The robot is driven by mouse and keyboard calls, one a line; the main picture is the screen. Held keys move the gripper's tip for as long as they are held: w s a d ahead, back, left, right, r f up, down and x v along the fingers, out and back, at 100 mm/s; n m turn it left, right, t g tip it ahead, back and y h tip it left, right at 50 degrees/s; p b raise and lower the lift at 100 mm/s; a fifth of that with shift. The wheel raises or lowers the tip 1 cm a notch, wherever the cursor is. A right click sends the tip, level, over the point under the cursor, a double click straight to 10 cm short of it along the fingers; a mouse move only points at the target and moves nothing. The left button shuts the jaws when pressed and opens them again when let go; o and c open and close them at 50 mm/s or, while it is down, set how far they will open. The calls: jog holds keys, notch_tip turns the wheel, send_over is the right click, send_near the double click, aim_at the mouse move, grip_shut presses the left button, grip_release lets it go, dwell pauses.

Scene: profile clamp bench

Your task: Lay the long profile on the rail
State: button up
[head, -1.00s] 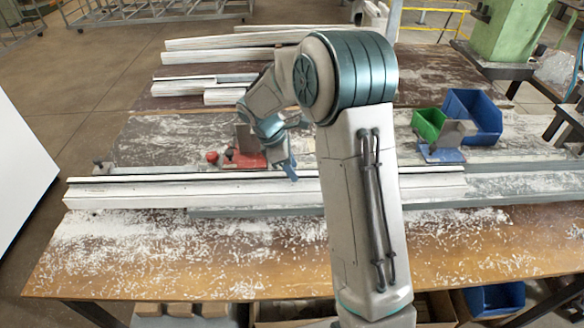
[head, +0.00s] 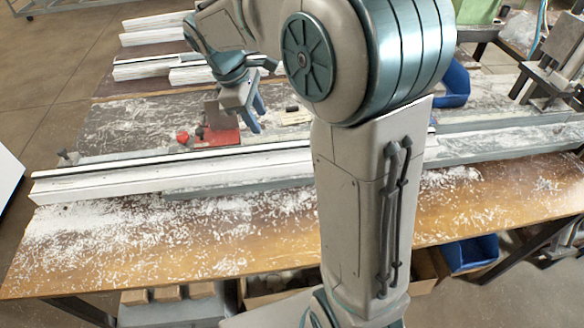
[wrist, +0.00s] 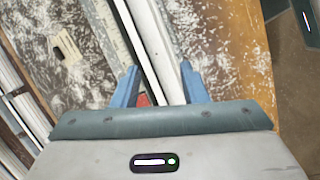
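The long white profile (head: 110,178) with a dark strip along its top lies lengthwise along the grey rail (head: 490,143). Its left end reaches past the visible rail edge. Its right part is hidden behind my arm, so I cannot tell how it sits there. My gripper (head: 254,118) hangs above and apart from the profile, near the red clamp (head: 222,137). In the wrist view my gripper (wrist: 160,84) has its blue fingers spread with nothing held. The profile (wrist: 150,45) runs beneath, between the fingers in the picture.
A blue bin (head: 456,85) stands behind the rail, partly hidden by my arm. Other white profiles (head: 150,67) lie at the back left. A grey fixture (head: 555,60) stands at the right. White chips cover the wooden bench (head: 130,255), whose front is otherwise clear.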

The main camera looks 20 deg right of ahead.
jog(key=s+d+m+t+y, duration=0.1)
jog(key=s+m, duration=0.5)
jog(key=s, duration=0.4)
jog(key=s+d+f+m+t+y, duration=0.1)
jog(key=s+m+t+y, duration=0.1)
jog(key=s+m, duration=0.4)
jog(key=shift+s+d+f+t, duration=0.3)
jog(key=shift+s+d, duration=0.1)
jog(key=shift+s, duration=1.45)
